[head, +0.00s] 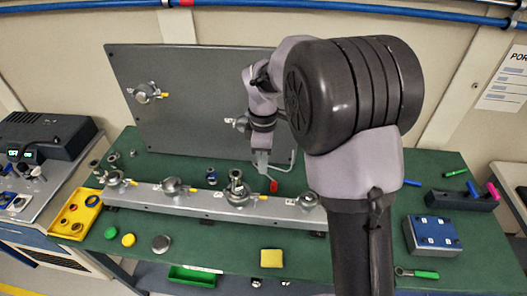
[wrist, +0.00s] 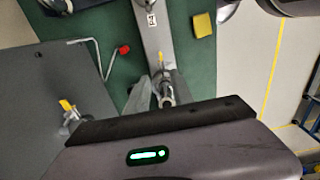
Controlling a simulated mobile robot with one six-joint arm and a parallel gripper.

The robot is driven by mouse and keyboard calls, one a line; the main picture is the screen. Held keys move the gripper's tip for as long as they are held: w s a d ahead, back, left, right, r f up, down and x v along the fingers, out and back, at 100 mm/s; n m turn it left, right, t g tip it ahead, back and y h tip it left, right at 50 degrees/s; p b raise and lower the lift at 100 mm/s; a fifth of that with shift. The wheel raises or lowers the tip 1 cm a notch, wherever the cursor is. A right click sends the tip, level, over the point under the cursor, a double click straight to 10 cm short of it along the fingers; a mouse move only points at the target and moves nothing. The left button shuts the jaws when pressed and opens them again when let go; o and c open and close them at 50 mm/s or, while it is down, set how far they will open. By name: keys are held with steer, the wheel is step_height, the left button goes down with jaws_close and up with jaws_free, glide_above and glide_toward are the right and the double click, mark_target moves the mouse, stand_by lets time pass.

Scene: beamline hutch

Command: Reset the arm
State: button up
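My arm rises in front of the bench in the head view, its forearm folded toward the back panel. My gripper (head: 262,168) points down above the bench, behind the metal rail (head: 150,199) and in front of the grey panel (head: 170,120). In the wrist view, its two pale fingers (wrist: 162,75) show with a gap between them and nothing held. A clamp fitting with a yellow handle shows through that gap, below the fingers.
Several round clamp fittings (head: 236,190) stand along the rail. A yellow tray (head: 92,201) is at left, with a yellow sponge (head: 271,258) in front. A blue block (head: 432,237), a dark holder (head: 462,201) and a green-handled tool (head: 425,274) lie at right. My arm hides part of the bench.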

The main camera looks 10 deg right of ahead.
step_height(320, 180, up, 2)
stand_by(0.5)
steer(key=s+a+f+m+t+y+b, duration=0.1)
steer(key=s+f+m+t+b, duration=0.2)
steer(key=s+m+b, duration=0.6)
steer(key=s+a+f+m+t+y+b, duration=0.1)
steer(key=s+f+m+b, duration=0.3)
steer(key=s+m+b, duration=0.5)
steer(key=s+t+b, duration=0.1)
steer(key=s, duration=0.6)
steer(key=shift+s+a+f+m+t, duration=0.2)
steer(key=shift+s+f+m+t, duration=0.1)
steer(key=shift+f+t, duration=0.1)
stand_by(0.6)
